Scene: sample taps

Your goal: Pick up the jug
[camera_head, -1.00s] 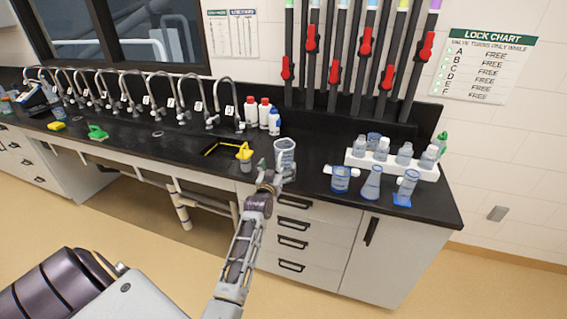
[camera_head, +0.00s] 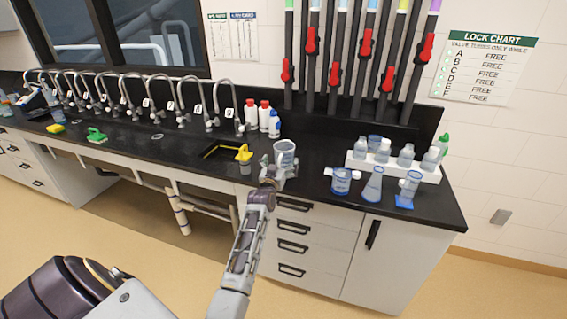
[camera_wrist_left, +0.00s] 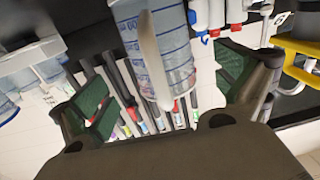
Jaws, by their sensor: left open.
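The jug (camera_head: 285,151) is a clear, bluish measuring jug with graduations, upright on the black counter near its front edge. In the left wrist view the jug (camera_wrist_left: 180,50) fills the upper middle, its pale handle facing the camera. My left gripper (camera_head: 277,167) is at the near side of the jug. In the wrist view its two green-padded fingers (camera_wrist_left: 165,85) are spread wide, one on each side of the jug's handle, with clear gaps showing. It holds nothing. My right gripper is not in view.
A sink with a yellow-handled item (camera_head: 244,153) is left of the jug. White and blue bottles (camera_head: 264,117) stand behind. To the right are a blue beaker (camera_head: 341,181), a flask (camera_head: 373,185), a cylinder on a blue base (camera_head: 409,187) and a white rack (camera_head: 428,172) of bottles.

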